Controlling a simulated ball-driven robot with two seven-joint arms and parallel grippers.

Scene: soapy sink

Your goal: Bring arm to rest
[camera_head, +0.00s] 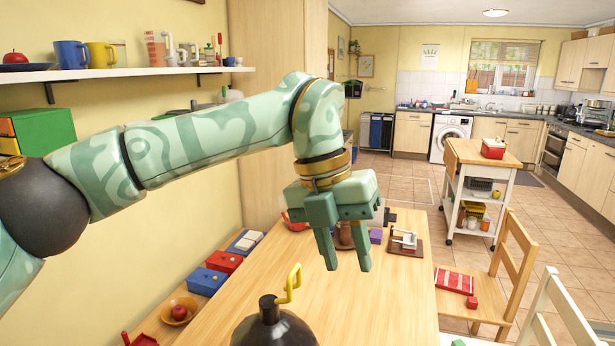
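My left arm (215,140) is patterned in light and dark green and reaches in from the left, raised over the wooden table (385,310). Its elbow is bent and the gripper points down. My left gripper (347,264) has two green fingers that stand apart, with nothing seen held between them. It hangs above the table, and I cannot tell exactly how high. It hides part of a brown object (345,238) behind it. My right gripper is not in view.
A dark rounded object (272,328) with a yellow hook-shaped part is at the bottom edge. Blue and red boxes (222,262) lie along the table's left side. A wall shelf (130,72) with mugs is above the arm. A chair (510,270) stands right.

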